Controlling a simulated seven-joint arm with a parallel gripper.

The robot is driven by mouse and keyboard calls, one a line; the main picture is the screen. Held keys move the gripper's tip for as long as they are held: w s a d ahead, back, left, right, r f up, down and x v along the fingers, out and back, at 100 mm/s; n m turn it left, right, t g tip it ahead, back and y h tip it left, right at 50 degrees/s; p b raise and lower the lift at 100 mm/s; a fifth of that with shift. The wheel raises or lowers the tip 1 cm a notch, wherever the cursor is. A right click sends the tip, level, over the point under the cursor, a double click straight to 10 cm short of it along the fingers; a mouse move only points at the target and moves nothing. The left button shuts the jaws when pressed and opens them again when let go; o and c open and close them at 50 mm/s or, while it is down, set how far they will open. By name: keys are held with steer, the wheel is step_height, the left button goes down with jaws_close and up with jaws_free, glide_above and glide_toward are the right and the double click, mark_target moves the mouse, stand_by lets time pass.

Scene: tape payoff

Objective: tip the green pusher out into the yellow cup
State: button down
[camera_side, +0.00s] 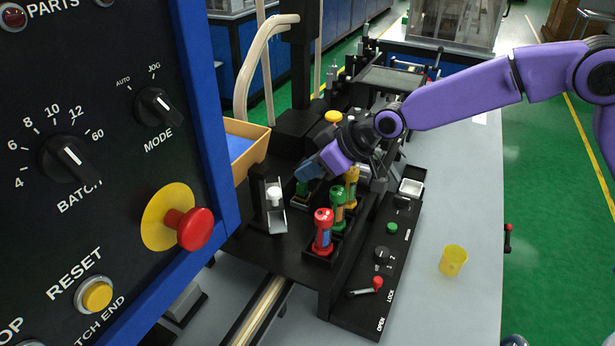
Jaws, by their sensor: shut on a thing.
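The green pusher (338,208) stands upright in a black rack, between a red pusher (323,232) in front and a yellow one (351,186) behind. My gripper (322,166) is tilted down to the left, just behind and left of these pushers. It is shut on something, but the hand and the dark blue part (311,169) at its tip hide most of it. I cannot tell whether that blue part is a finger or the held thing. A small green piece (302,188) shows just below the tip. The yellow cup (453,260) stands on the grey table at right, apart from the gripper.
A control strip (370,262) with a green button, a black knob and a red-tipped lever lies between rack and cup. A white-knobbed fixture (274,195) stands left of the rack. A large control panel (110,150) fills the left. The table around the cup is clear.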

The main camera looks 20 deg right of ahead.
step_height(320, 180, up, 15)
steer(key=s+d+m+h, duration=0.6)
steer(key=s+d+m, duration=0.35)
steer(key=d, duration=0.25)
steer(key=s+d+m+h, duration=0.7)
steer(key=s+d+m, duration=0.25)
steer(key=d, duration=0.35)
steer(key=w+d+f+g+y, duration=0.1)
steer(key=d+f+g+y, duration=0.1)
steer(key=f+g+y, duration=0.2)
steer(key=w+d+f+g+y, duration=0.1)
steer(key=f+g+y, duration=0.3)
steer(key=f, duration=0.7)
steer(key=w+d+f+n+g+y, duration=0.1)
steer(key=w+d+f+g+y, duration=0.1)
steer(key=f, duration=0.6)
steer(key=shift+w+d+g+y, duration=0.35)
steer(key=shift+w+g+y, duration=0.4)
steer(key=shift+g+y, duration=0.2)
stand_by(0.9)
